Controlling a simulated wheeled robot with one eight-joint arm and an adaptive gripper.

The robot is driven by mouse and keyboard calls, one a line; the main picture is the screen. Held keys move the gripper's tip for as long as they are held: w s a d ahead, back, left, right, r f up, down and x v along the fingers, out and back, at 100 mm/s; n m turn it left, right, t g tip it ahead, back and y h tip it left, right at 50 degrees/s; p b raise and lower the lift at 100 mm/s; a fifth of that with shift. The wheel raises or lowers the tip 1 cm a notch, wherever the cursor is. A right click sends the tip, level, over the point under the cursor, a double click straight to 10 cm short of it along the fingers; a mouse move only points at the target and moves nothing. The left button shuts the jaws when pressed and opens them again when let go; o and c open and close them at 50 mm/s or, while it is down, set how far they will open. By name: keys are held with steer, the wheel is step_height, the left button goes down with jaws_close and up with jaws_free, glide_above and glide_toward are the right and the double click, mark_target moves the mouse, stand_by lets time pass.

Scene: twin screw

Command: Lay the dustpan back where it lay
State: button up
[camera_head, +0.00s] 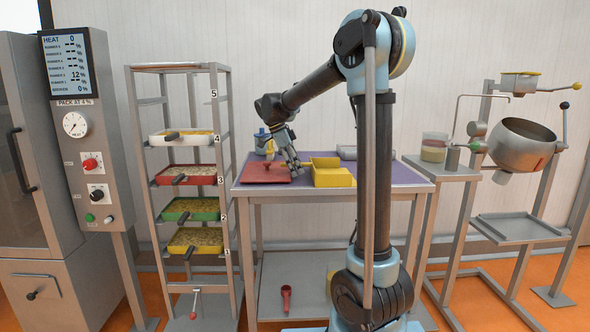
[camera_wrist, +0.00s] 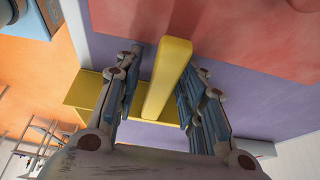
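The yellow dustpan (camera_head: 333,178) lies on the purple top of the table, right of the red mat. In the wrist view its long yellow handle (camera_wrist: 168,78) runs between the two fingers of my gripper (camera_wrist: 160,92). The fingers are apart, with a clear gap on the left of the handle and the right finger close beside it. Whether that finger touches cannot be told. The pan part (camera_wrist: 85,92) shows behind the left finger. In the head view my gripper (camera_head: 293,163) is low over the table, at the handle end of the dustpan.
The red mat (camera_head: 257,177) lies left of the dustpan, with a small red knob-like thing on it. A bottle-like thing (camera_head: 262,143) stands behind my gripper. A grey tray (camera_head: 347,152) is at the back. A red scoop (camera_head: 286,296) lies on the lower shelf. A tray rack (camera_head: 234,190) stands left.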

steer(key=v, duration=1.2)
stand_by(0.3)
